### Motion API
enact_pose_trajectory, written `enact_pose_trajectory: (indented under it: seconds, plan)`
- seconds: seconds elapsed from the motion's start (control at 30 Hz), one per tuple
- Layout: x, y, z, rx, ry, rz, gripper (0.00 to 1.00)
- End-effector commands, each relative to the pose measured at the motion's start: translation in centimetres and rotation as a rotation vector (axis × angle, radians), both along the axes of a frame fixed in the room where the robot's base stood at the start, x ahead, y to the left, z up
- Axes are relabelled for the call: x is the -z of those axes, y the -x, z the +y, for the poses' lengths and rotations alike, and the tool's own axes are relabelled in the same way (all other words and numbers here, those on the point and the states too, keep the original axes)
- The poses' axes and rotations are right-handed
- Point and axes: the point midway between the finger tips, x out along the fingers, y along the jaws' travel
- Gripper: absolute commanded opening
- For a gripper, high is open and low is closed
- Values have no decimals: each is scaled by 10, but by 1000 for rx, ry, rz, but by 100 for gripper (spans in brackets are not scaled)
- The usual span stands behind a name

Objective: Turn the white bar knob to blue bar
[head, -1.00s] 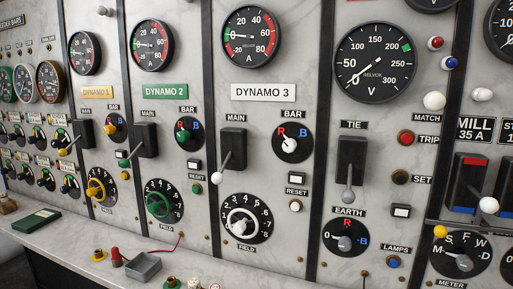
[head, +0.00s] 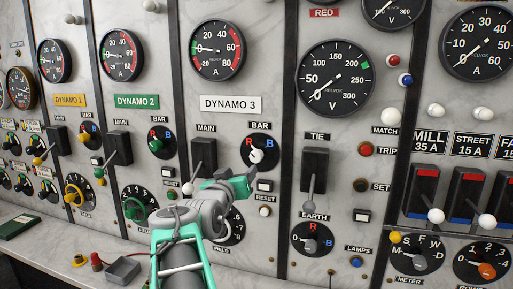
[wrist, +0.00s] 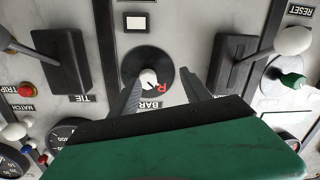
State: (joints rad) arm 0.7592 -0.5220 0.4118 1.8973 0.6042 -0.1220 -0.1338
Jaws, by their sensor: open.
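The white bar knob (head: 257,156) is on the round black dial marked BAR under the DYNAMO 3 label. In the head view a blue B shows at its upper right; my gripper is close in front of its left side. In the wrist view, which is upside down, the white knob (wrist: 148,79) points towards the red R. My gripper (wrist: 162,78) is open there, with one dark finger beside the knob and the other beyond the dial's right edge. The B is not visible in that view. Contact with the knob cannot be told.
The MAIN lever (head: 204,158) stands left of the dial and the TIE lever (head: 314,172) to its right. The RESET button (head: 265,186) is just below. The white FIELD knob is mostly hidden behind my arm. A grey tray (head: 122,270) lies on the ledge.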

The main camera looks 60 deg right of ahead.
Motion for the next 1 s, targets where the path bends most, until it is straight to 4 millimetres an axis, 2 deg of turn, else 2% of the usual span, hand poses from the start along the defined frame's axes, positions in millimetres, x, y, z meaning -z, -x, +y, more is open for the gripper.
enact_pose_trajectory:
  seconds: [0.03, 0.1, 0.5, 0.63, 0.83, 1.0]
  plan:
    - [-13, 13, -8, 34, 31, -2, 55]
    - [-20, 21, -16, 57, 55, -2, 55]
    - [-22, 11, -82, 58, 57, -4, 55]
    - [-19, 10, -90, 57, 57, -4, 55]
    - [-18, 9, -90, 55, 57, -5, 55]
    - [-18, 9, -90, 55, 57, -5, 42]
